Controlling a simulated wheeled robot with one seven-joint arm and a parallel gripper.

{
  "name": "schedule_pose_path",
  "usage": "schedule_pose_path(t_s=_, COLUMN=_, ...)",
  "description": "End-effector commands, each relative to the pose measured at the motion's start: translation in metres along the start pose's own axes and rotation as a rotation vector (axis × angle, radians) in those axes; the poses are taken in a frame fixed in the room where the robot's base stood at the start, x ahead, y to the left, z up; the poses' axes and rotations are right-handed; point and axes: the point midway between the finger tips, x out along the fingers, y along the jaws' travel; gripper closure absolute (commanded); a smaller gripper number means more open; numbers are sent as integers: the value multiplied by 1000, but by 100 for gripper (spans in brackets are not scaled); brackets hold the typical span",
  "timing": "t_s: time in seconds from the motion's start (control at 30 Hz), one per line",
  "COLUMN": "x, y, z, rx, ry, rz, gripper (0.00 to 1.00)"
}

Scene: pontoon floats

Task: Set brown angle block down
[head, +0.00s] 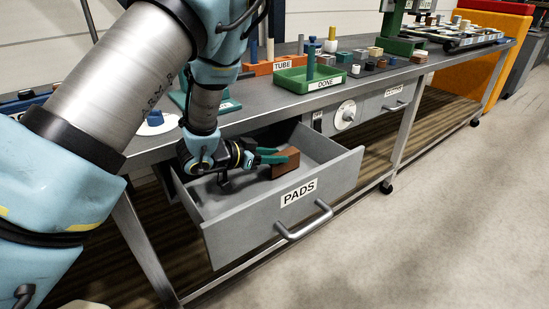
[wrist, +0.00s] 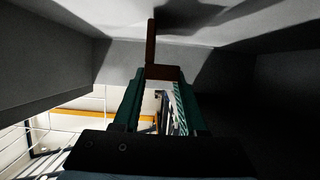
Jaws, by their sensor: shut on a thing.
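The brown angle block (head: 286,164) is between the green fingertips of my gripper (head: 276,156), inside the open drawer (head: 335,180) labelled PADS. My gripper is shut on it. In the wrist view the block (wrist: 151,48) shows an L-shaped outline at the ends of the fingers (wrist: 157,88), with one thin leg reaching away from them. The block is low in the drawer, close to the floor; I cannot tell whether it touches it. The fingers hide part of the block.
The drawer's walls surround my gripper, with a handle (head: 304,220) on its front. The bench above carries a green DONE tray (head: 308,82), an orange TUBE rack (head: 262,68) and several small blocks. A closed drawer (head: 392,98) is farther right. The drawer floor beside the block looks clear.

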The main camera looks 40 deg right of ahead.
Motion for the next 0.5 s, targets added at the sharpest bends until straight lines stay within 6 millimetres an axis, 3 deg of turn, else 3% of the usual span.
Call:
schedule_pose_path(t_s=0.43, x=4, y=0, z=9, rx=0, ry=1, rz=0, gripper=100)
schedule_pose_path(t_s=0.47, x=3, y=0, z=8, rx=1, ry=1, rz=0, gripper=55)
schedule_pose_path(t_s=0.5, x=3, y=0, z=8, rx=1, ry=0, rz=0, gripper=51)
